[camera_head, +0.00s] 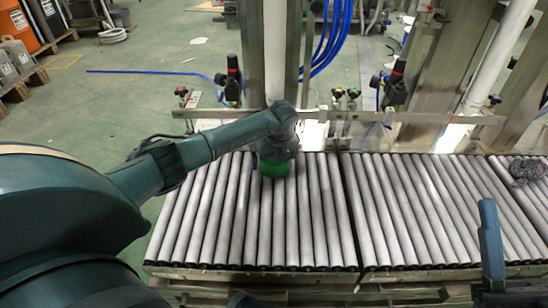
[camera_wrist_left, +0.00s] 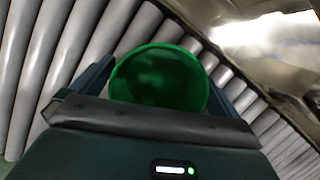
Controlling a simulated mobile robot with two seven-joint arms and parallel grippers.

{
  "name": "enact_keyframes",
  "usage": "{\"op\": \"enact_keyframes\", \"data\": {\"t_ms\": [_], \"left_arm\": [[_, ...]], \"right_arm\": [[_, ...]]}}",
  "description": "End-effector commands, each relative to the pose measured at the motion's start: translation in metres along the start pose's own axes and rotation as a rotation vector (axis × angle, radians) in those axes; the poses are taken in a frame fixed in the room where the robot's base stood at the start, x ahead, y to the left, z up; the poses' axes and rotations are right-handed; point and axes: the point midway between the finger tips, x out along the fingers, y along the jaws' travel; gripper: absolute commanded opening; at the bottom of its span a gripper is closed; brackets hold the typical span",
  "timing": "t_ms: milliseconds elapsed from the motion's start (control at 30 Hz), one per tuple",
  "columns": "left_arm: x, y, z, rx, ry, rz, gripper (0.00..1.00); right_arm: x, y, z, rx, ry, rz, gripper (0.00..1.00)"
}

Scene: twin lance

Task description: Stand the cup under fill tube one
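The green cup (camera_head: 274,166) is at the roller bed below the left pale tube, partly hidden by my left gripper (camera_head: 278,150). In the left wrist view the round green cup (camera_wrist_left: 160,78) fills the space between the two dark fingers, which close on its sides. Whether its base rests on the rollers is hidden. A pale vertical fill tube (camera_head: 275,45) comes down just behind my left wrist; its lower end is hidden. A second pale tube (camera_head: 498,45) stands at the right. Part of what looks like my right gripper (camera_head: 491,245) shows at lower right; its opening cannot be seen.
The grey roller conveyor (camera_head: 400,215) runs across the front, with bare rollers on both sides of the cup. A metal rail (camera_head: 420,117) with valves and fittings runs behind it. A metal mesh-like bundle (camera_head: 528,170) lies at far right. Blue hoses (camera_head: 340,35) hang behind.

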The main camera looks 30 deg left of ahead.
Motion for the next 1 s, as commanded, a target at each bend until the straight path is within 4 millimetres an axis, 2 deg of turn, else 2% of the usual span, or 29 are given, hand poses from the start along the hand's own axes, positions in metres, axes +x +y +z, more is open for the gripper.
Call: {"op": "enact_keyframes", "data": {"t_ms": [167,300,400,700,800,1000], "left_arm": [[-0.001,0.0,0.0,0.0,0.0,0.0,1.0],[-0.009,0.0,0.002,0.0,-0.001,-0.001,1.0],[-0.022,0.0,0.002,0.002,-0.001,0.0,1.0],[-0.04,0.0,-0.069,0.006,0.002,0.0,1.0],[-0.045,0.0,-0.087,0.003,0.002,-0.001,1.0],[-0.05,0.0,-0.11,0.001,0.001,0.001,1.0]], "right_arm": [[0.0,0.0,0.0,0.0,-0.002,0.0,0.56],[0.003,0.002,-0.001,0.012,-0.022,0.003,0.56],[-0.007,-0.005,0.015,0.087,-0.136,0.022,0.56],[-0.029,-0.021,0.034,0.226,-0.352,0.043,0.56],[-0.036,-0.026,0.038,0.26,-0.405,0.048,0.56],[-0.04,-0.029,0.042,0.267,-0.439,0.051,0.56]]}}
